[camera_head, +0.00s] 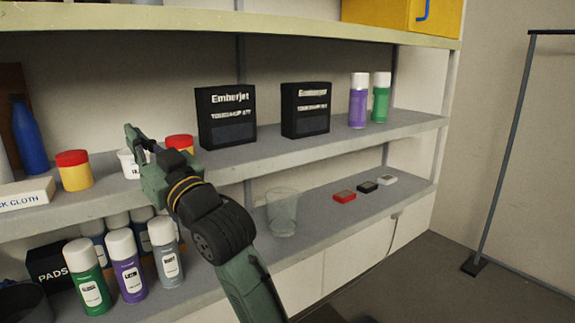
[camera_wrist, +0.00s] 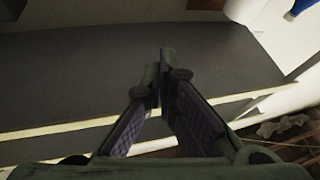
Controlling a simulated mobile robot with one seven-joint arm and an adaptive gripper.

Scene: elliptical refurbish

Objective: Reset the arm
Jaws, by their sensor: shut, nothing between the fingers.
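My arm rises from the bottom of the head view, in front of the shelf unit. My gripper (camera_head: 133,140) is at the height of the middle shelf, near a white tub and a jar with a red lid. In the wrist view, the fingertips of my gripper (camera_wrist: 166,72) are together with nothing between them. The arm hides part of the shelf edges behind it.
The middle shelf (camera_head: 270,155) holds black boxes (camera_head: 227,116), spray cans (camera_head: 359,100) and a red-lidded jar (camera_head: 74,170). The lower shelf holds several cans (camera_head: 126,266) and a clear cup (camera_head: 282,213). A metal stand (camera_head: 507,140) is at the right. Floor is clear before it.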

